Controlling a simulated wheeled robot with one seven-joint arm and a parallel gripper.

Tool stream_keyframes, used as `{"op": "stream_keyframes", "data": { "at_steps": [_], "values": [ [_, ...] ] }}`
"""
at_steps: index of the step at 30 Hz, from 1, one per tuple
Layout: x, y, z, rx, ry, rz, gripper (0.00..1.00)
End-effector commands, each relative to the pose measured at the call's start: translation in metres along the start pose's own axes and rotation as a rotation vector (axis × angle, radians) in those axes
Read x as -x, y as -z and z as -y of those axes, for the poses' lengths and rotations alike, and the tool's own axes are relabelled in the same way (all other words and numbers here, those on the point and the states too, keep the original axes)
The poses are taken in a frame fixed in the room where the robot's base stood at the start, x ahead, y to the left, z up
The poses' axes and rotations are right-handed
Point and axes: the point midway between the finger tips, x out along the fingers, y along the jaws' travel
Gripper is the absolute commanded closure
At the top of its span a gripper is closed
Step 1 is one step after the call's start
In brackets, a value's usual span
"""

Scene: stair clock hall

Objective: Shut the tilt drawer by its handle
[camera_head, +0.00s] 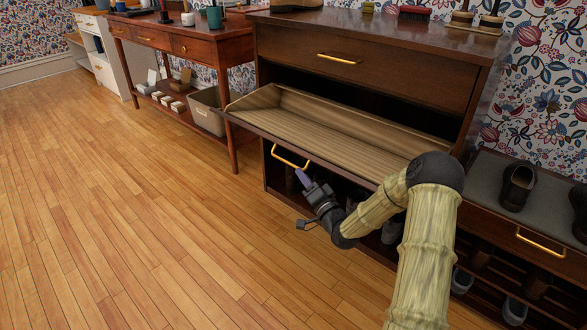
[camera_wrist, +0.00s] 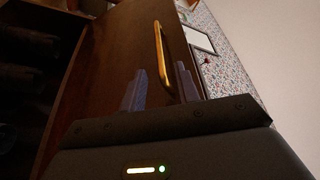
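The tilt drawer (camera_head: 320,126) of the dark wood cabinet is tipped open, with its empty, ribbed light-wood inside facing up. Its brass handle (camera_head: 289,158) is on the front panel, which leans outward and down. My gripper (camera_head: 301,176) is just below the handle, close to its right end. In the wrist view the handle (camera_wrist: 162,55) runs up from between the two fingers (camera_wrist: 160,88), which stand apart on either side of it. I cannot tell whether either finger touches it. The drawer front (camera_wrist: 110,60) fills the middle of that view.
A closed upper drawer (camera_head: 365,68) is above the tilt drawer. A shoe bench (camera_head: 480,178) with dark shoes stands at the right. A wooden console table (camera_head: 170,40) and a grey bin (camera_head: 207,112) are at the left. The floor (camera_head: 130,220) in front is clear.

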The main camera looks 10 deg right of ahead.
Motion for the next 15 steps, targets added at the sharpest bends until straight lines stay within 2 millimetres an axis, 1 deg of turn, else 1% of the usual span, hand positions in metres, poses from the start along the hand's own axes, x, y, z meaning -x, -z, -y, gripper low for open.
{"op": "stream_keyframes", "data": {
  "at_steps": [6, 9, 12, 15],
  "values": [
    [-0.039, -0.004, -0.001, 0.002, 0.006, 0.002, 0.68],
    [-0.055, -0.006, 0.001, 0.000, 0.007, 0.005, 0.68],
    [-0.066, -0.005, 0.001, 0.000, 0.005, 0.005, 0.68],
    [-0.070, -0.003, 0.001, -0.001, 0.003, 0.003, 0.68]
  ]
}}
